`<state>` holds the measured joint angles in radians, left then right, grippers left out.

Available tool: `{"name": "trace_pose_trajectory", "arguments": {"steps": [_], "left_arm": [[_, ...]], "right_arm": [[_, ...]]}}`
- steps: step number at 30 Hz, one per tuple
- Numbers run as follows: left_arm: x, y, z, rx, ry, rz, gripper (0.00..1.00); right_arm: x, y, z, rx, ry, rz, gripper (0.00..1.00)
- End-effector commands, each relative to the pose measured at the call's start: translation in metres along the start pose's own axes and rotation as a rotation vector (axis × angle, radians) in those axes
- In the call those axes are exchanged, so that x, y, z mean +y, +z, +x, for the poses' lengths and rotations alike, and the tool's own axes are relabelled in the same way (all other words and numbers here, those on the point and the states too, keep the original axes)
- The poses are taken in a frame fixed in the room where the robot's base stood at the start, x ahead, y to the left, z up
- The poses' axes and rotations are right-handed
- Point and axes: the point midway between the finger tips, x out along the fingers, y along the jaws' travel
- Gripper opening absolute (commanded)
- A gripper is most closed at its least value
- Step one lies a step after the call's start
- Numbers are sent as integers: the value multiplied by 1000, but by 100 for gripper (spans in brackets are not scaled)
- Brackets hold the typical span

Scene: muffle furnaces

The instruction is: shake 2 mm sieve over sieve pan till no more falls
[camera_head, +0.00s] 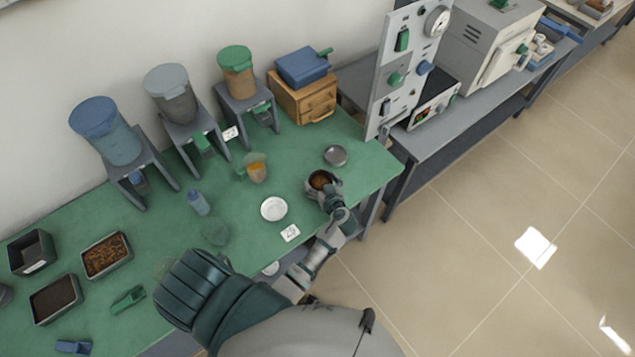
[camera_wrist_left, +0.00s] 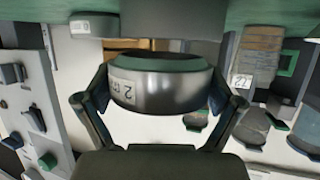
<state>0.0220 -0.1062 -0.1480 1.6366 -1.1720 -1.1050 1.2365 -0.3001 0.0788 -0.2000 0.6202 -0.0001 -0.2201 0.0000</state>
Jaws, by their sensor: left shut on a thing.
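The 2 mm sieve (camera_head: 322,179), a round grey metal ring with brown material inside, is near the right front of the green table. My right gripper is not seen.
A cup of orange material (camera_head: 257,172), a blue bottle (camera_head: 198,202) and hoppers on stands (camera_head: 175,95) are farther left. A tall control panel (camera_head: 397,70) stands at the right.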

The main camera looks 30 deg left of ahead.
Motion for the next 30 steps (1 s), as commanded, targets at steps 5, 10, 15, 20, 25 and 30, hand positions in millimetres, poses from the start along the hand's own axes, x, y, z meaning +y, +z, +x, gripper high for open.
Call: {"name": "trace_pose_trajectory", "arguments": {"steps": [5,10,15,20,25,30], "left_arm": [[0,0,0,1,0,0,37],[-5,-3,6,2,-1,1,37],[-16,-8,18,2,0,0,37],[-4,0,6,0,3,-1,37],[-7,-3,7,2,-2,2,37],[-15,-7,17,1,1,-1,37]], "right_arm": [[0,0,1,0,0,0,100],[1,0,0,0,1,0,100],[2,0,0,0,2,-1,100],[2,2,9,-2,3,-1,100],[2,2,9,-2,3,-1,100],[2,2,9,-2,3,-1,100]]}}
